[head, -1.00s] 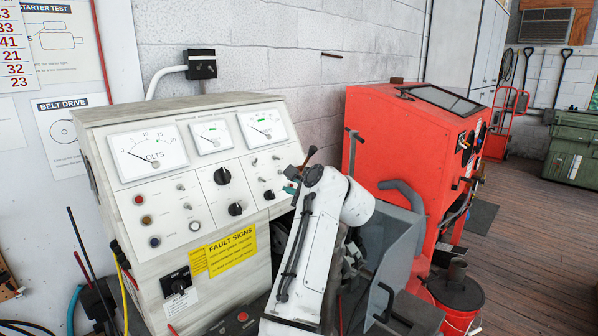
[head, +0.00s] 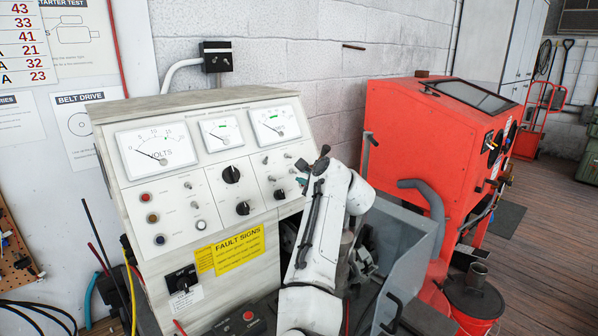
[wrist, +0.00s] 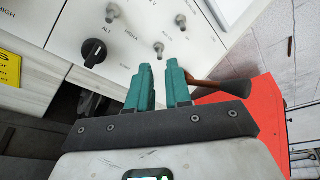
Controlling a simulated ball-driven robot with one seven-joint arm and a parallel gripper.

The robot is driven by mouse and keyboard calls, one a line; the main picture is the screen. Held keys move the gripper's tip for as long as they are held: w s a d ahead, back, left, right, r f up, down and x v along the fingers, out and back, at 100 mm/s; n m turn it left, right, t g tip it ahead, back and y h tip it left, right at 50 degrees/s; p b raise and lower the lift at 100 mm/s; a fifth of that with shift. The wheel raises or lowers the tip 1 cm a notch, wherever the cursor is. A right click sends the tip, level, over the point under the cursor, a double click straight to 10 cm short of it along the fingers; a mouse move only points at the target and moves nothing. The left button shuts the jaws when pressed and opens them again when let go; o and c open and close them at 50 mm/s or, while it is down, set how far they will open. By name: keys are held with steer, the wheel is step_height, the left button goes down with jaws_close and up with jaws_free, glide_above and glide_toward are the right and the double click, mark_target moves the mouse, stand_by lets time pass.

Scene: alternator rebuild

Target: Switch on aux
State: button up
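The grey-white test panel (head: 200,175) carries several small toggle switches, dials and knobs. In the wrist view, one toggle (wrist: 159,47) stands just beyond my fingertips, and another toggle (wrist: 181,20) is farther up and right. A third toggle (wrist: 108,10) is at the top left. The small labels are mostly too blurred to tell which is aux. My gripper (wrist: 160,72) has teal fingers with a narrow gap between them and nothing visible in it. It also shows in the head view (head: 302,182), at the panel's right side. Contact with a toggle cannot be seen.
A black knob (wrist: 94,53) labelled ALT lies left of the fingers. A brown-and-black handle (wrist: 222,87) shows behind the right finger. A red cabinet (head: 410,130) stands right of the panel, with a red bucket (head: 473,300) on the floor.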

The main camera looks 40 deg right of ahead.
mark_target(296, 173)
steer(key=shift+p+x, duration=0.4)
steer(key=shift+x, duration=1.65)
steer(key=shift+f, duration=0.1)
jaws_close()
